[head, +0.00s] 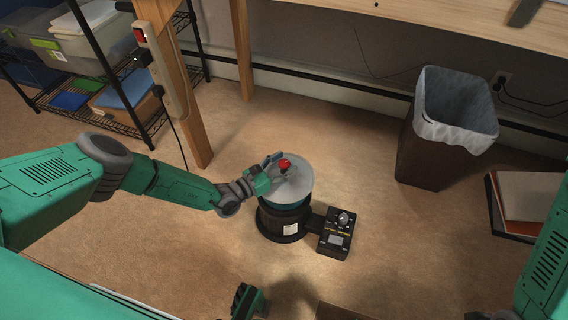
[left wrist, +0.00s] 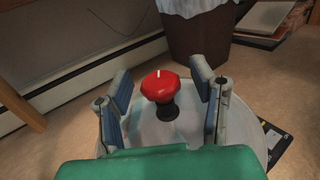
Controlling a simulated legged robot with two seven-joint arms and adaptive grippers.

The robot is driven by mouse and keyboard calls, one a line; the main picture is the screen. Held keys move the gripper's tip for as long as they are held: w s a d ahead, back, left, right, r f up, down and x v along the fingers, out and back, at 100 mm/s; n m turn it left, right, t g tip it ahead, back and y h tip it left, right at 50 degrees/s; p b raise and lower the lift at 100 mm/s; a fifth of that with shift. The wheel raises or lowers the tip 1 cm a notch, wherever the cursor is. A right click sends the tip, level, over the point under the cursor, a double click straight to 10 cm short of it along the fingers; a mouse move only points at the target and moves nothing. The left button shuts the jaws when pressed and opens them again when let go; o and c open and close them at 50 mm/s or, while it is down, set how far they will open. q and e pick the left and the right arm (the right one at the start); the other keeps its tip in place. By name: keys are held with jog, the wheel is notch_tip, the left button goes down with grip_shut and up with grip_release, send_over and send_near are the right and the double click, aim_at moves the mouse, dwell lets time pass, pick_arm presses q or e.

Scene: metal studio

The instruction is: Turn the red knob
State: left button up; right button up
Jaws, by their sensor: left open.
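The red knob (head: 284,164) sits on a short dark stem in the middle of a pale round lid on a drum-shaped device (head: 300,196) on the floor. In the left wrist view the red knob (left wrist: 161,87) has a white mark on top, pointing away from the gripper. My left gripper (head: 277,167) is over the lid with its fingers open. In the left wrist view its two fingers (left wrist: 162,80) stand on either side of the knob, with a visible gap on both sides.
A dark box with a dial (head: 337,233) is joined to the device's right side. A lined waste bin (head: 425,150) stands at the right. A wooden table leg (head: 185,95) and a wire shelf (head: 125,75) are behind my left arm. Open floor surrounds the device.

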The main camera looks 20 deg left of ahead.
pick_arm(q)
jog(key=v, duration=1.2)
jog(key=shift+a+f, duration=0.1)
